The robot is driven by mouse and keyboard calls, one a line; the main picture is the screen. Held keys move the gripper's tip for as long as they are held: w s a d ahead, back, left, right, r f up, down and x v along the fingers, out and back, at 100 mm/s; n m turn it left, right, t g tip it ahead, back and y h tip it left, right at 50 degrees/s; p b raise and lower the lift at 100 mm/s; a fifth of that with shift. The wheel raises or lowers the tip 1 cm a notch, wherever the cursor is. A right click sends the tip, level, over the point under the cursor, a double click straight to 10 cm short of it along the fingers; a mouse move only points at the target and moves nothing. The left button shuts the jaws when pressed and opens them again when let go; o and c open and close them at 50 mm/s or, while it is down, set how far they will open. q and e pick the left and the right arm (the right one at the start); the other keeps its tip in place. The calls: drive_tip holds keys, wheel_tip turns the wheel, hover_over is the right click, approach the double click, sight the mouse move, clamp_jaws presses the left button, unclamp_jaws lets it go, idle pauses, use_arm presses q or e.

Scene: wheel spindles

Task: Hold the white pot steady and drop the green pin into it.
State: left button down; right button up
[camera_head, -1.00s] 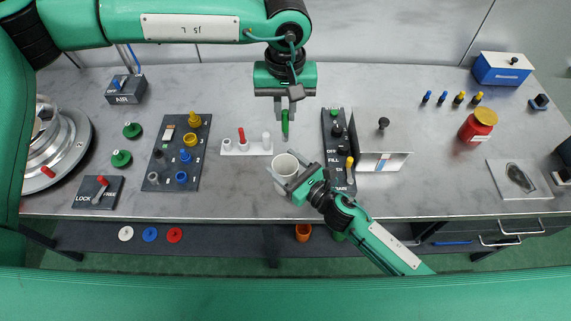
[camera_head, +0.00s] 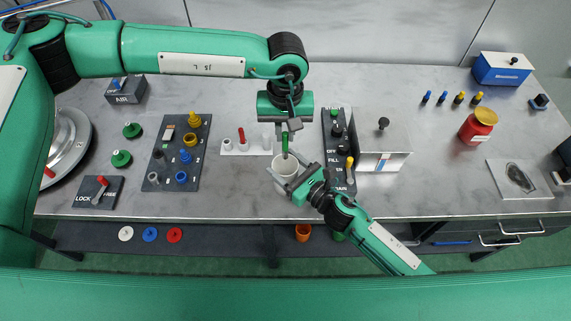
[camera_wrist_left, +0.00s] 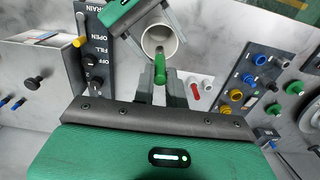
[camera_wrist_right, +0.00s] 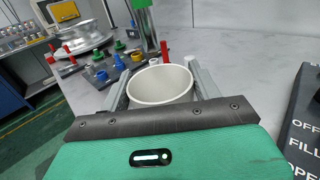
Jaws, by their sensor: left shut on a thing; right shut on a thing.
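The white pot (camera_head: 283,165) stands upright near the front of the bench. My right gripper (camera_head: 288,180) is shut on it, with a finger on either side of the pot in the right wrist view (camera_wrist_right: 160,86). In the left wrist view the pin (camera_wrist_left: 161,66) overlaps the pot's opening. The pot looks empty inside.
A white rack (camera_head: 235,150) with a red pin (camera_head: 241,136) stands just left of the pot. A dark panel with knobs (camera_head: 336,125) and a grey box (camera_head: 385,150) stand to the right. A dark peg board (camera_head: 160,165) lies further left.

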sight(285, 149)
use_arm(q)
drive_tip(key=shift+f, duration=2.05)
drive_tip(key=c, duration=1.3)
unclamp_jaws()
drive_tip(key=shift+c, duration=0.2)
wheel_tip(285, 149, up, 12)
use_arm(e)
drive_tip(key=o, duration=1.1)
drive_tip(key=shift+c, duration=0.2)
